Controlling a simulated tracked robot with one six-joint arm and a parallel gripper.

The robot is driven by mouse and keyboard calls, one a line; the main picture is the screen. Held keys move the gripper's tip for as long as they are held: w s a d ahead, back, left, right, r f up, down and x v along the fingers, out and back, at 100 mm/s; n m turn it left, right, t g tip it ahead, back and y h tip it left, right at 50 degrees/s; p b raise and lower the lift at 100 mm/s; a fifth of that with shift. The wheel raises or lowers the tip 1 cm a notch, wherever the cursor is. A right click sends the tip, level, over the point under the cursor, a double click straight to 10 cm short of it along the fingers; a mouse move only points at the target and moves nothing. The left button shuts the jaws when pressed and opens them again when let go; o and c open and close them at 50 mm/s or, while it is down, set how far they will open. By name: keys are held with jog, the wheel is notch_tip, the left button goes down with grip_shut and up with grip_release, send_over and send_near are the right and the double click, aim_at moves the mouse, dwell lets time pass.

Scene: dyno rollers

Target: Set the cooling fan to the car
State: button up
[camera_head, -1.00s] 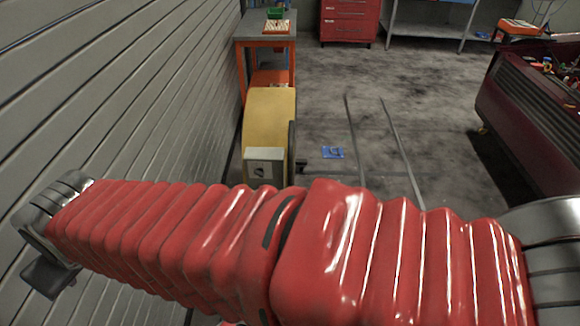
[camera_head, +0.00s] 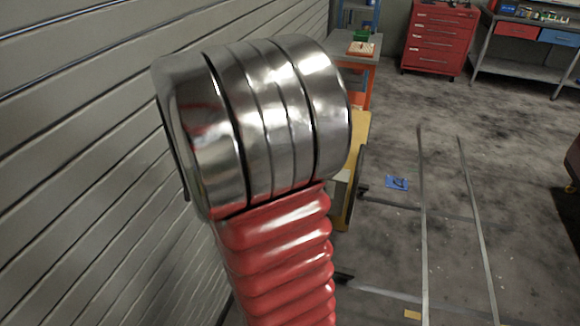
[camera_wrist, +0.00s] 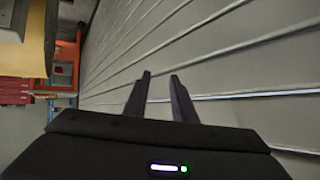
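A yellow box-like body (camera_head: 360,140) with a grey part at its front, possibly the cooling fan, stands near the wall in the head view. It is mostly hidden behind my arm. A pale yellow surface (camera_wrist: 28,50), probably the same body, fills the upper left of the wrist view. My gripper (camera_wrist: 160,76) shows in the wrist view with its two dark fingers apart and nothing between them. It points along the grey slatted wall. The gripper does not show in the head view. No car can be made out.
The slatted wall (camera_head: 95,130) runs close along the left. Flat metal strips (camera_head: 425,230) and a small blue item (camera_head: 397,182) lie on the floor. A red drawer cabinet (camera_head: 440,40) and a workbench (camera_head: 525,65) stand at the back. The floor at right is mostly clear.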

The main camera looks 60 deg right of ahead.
jog(key=s+d+f+m+g+h, duration=0.1)
jog(key=s+d+f+m+h, duration=0.3)
jog(key=d, duration=0.6)
jog(key=m+g+h, duration=0.4)
jog(key=g+h, duration=0.3)
jog(key=g, duration=0.1)
send_near(353, 192)
jog(key=a, duration=0.3)
jog(key=shift+s+d+f, duration=0.1)
jog(key=shift+d, duration=0.15)
jog(key=d, duration=1.3)
jog(key=shift+w+d, duration=0.2)
jog(key=shift+d, duration=0.2)
jog(key=shift+c, duration=0.4)
